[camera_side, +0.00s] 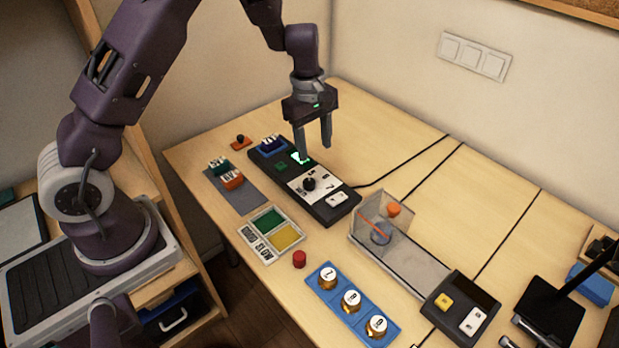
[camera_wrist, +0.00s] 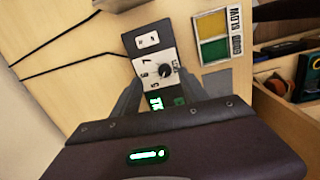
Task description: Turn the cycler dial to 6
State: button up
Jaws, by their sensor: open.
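The cycler (camera_side: 329,211) is a long black box on the table, with a white dial plate and a round black dial (camera_side: 309,184). In the wrist view the dial (camera_wrist: 165,71) sits on the white plate, with digits such as 7, 6 and 5 beside it. Which mark its pointer faces is too small to tell. My gripper (camera_side: 314,148) is open and empty, fingers pointing down, above the box near its green-lit display (camera_side: 299,158). The dial is apart from the fingers. In the wrist view my gripper's fingers (camera_wrist: 160,93) are partly hidden by its dark body.
A white switch (camera_side: 337,199) is at the box's near end and a blue connector block (camera_side: 270,145) at its far end. A green and yellow panel (camera_side: 270,234), a red cap (camera_side: 299,259) and a clear-walled bin (camera_side: 381,224) stand nearby. Black cables cross the otherwise clear table behind.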

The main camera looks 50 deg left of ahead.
jog(key=n, duration=0.2)
send_over(309, 181)
jog(key=shift+g+y, duration=0.3)
jog(key=shift+y, duration=0.1)
notch_tip(309, 181, down, 6)
jog(key=shift+d+r, duration=0.1)
jog(key=shift+d, duration=0.05)
notch_tip(309, 181, down, 8)
jog(key=shift+r, duration=0.2)
jog(key=shift+c, duration=0.4)
grip_shut()
